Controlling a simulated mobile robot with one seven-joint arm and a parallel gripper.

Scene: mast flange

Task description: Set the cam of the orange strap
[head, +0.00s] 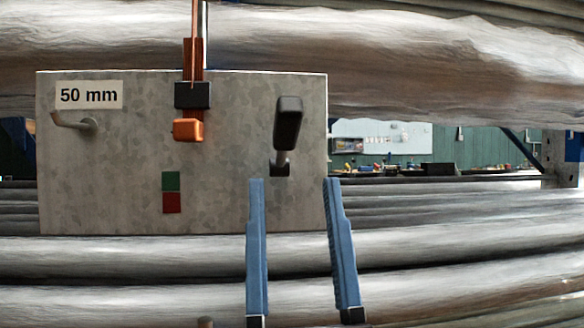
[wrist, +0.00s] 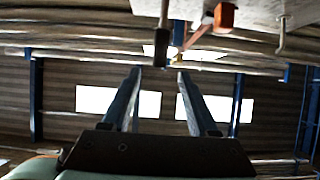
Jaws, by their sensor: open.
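The orange strap (head: 193,55) hangs from above over a grey metal plate (head: 110,190) and passes into a black buckle (head: 192,95) with an orange block (head: 187,130) below it. The orange block also shows in the wrist view (wrist: 224,16). To the right, a black handle (head: 287,122) stands nearly upright on a short metal stem; it also shows in the wrist view (wrist: 162,45). Which part is the cam I cannot tell for sure. My gripper (head: 293,181) is open and empty, its blue fingers apart just below the handle in the picture.
A bent metal hook (head: 75,122) sticks out of the plate's left side under a "50 mm" label (head: 89,95). A green and red marker (head: 171,192) sits below the strap. Large silvery wrapped pipes (head: 440,65) run above and below the plate.

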